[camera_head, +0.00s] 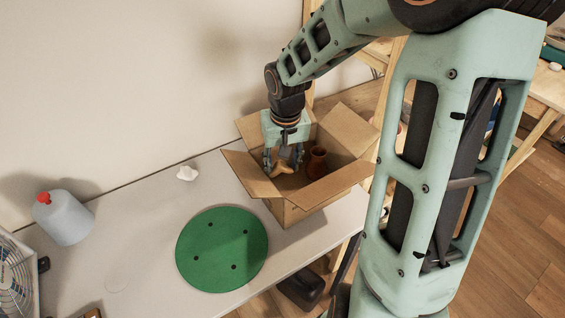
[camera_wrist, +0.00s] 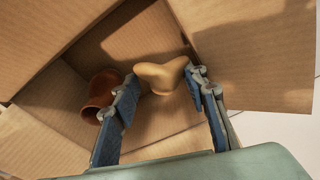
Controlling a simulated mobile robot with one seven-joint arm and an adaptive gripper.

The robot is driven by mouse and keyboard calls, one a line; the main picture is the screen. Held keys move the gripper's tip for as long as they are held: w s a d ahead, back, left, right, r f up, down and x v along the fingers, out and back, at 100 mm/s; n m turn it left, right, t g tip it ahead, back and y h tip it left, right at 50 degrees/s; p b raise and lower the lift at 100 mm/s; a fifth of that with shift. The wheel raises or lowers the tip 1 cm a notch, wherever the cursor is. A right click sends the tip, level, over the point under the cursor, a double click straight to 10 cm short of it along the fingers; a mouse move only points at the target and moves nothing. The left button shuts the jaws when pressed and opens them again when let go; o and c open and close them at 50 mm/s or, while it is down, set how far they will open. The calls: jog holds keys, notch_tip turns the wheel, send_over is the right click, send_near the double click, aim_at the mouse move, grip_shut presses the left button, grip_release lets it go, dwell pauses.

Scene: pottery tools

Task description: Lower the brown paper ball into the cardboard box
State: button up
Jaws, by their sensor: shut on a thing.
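My gripper (camera_head: 283,160) points down inside the open cardboard box (camera_head: 295,211). It is shut on a tan, smooth-looking lobed object, the brown paper ball (camera_head: 284,170), held between the fingertips. In the wrist view the ball (camera_wrist: 163,77) shows between the two blue finger pads of my gripper (camera_wrist: 163,92), with the box floor and walls around it. I cannot tell whether the ball touches the box floor. The box flaps (camera_wrist: 255,50) are folded outward.
A green disc (camera_head: 222,249), a white lump (camera_head: 187,173) and a grey bottle with a red cap (camera_head: 63,218) are on the table. The box stands near the table's right edge.

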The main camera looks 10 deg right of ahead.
aim_at(282, 177)
jog(key=shift+f+b, duration=2.2)
jog(key=shift+f, duration=0.6)
jog(key=o, duration=0.8)
jog(key=shift+r, duration=0.15)
